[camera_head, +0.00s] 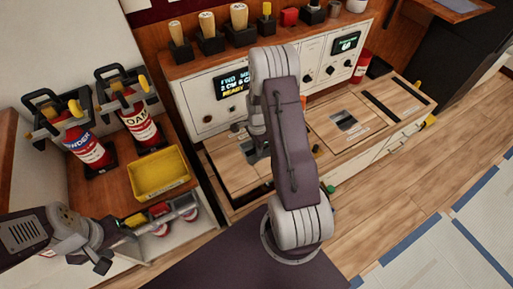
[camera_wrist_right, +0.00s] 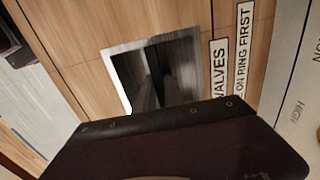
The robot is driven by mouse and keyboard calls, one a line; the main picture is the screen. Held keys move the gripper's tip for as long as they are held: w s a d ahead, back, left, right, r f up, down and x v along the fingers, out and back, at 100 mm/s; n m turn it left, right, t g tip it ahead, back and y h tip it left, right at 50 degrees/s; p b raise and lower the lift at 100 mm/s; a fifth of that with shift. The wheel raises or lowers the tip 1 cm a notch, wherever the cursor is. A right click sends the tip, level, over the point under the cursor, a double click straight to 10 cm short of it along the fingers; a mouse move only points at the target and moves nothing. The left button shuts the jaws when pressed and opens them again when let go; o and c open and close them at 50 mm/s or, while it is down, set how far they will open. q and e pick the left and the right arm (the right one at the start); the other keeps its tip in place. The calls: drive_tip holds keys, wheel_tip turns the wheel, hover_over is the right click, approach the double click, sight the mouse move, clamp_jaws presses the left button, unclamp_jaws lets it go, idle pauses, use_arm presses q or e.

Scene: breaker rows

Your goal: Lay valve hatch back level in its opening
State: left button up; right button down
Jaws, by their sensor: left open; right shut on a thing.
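The valve hatch (camera_head: 226,159) is a pale wooden panel in the left part of the low bench, partly hidden by my right arm. In the right wrist view it shows as wood (camera_wrist_right: 85,85) around a metal-framed recess (camera_wrist_right: 121,80). My right gripper (camera_wrist_right: 152,80) is shut; its dark fingers seem to reach into this recess, apparently holding the hatch, but the grip itself is unclear. A dark gap shows along the panel's front edge; its exact tilt is hard to tell. My left gripper (camera_head: 182,208) is open, far left of the hatch, below the yellow bin.
A second hatch (camera_head: 365,127) lies to the right. The control panel (camera_head: 212,92) stands behind, with tools above it. A yellow bin (camera_head: 160,174) and two red canisters (camera_head: 88,148) (camera_head: 139,125) stand left. A label reading VALVES (camera_wrist_right: 219,68) is beside the recess.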

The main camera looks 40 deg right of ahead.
drive_tip(key=shift+r, duration=0.1)
wheel_tip(320, 180, down, 6)
drive_tip(key=b, duration=0.3)
idle(0.4)
idle(0.6)
drive_tip(key=shift+f, duration=0.2)
